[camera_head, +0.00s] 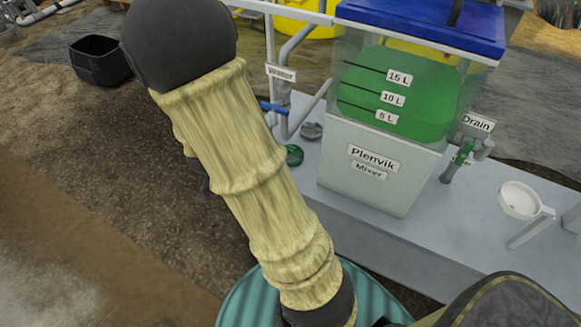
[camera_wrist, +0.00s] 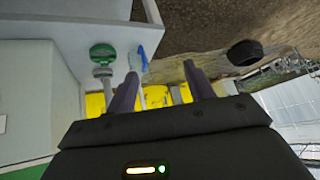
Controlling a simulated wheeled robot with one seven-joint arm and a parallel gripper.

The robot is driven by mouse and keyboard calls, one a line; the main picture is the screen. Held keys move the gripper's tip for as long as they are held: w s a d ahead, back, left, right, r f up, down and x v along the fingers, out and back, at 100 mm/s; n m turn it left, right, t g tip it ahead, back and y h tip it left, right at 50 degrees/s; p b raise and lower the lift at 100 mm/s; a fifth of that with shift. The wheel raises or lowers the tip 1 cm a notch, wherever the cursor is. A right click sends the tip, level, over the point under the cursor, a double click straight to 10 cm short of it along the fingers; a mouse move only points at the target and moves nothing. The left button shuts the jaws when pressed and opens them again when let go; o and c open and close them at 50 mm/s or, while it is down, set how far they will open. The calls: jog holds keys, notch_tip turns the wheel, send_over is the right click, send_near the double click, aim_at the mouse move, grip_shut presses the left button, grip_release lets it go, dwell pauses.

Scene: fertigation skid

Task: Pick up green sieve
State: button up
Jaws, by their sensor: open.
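The green sieve, a small round green piece with a darker middle (camera_head: 294,155), lies on the grey bench just left of the mixer tank, close to my arm. It also shows in the wrist view (camera_wrist: 102,52), left of and apart from my fingers. My gripper (camera_wrist: 160,70) is open, with nothing between its two dark fingers. In the head view my gripper is mostly hidden behind my own arm.
A grey round piece (camera_head: 311,131) lies beside the green one. The mixer tank (camera_head: 365,175) and the blue-handled water valve (camera_head: 273,107) stand close by. A white strainer (camera_head: 519,200) sits at right. A black bin (camera_head: 100,60) stands on the ground.

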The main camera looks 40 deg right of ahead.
jog(key=d+f+m+h+b, duration=0.6)
jog(key=d+f+h+b, duration=0.5)
jog(key=f+b, duration=0.5)
jog(key=shift+d+f+g+b, duration=0.3)
jog(key=shift+d+f+b, duration=0.1)
jog(key=shift+d+f, duration=0.45)
jog(key=shift+w, duration=0.1)
jog(key=b, duration=0.4)
send_near(291, 152)
jog(key=w+d, duration=0.1)
jog(key=w+d+r, duration=0.1)
jog(key=shift+d+r, duration=0.2)
jog(key=shift+d, duration=0.15)
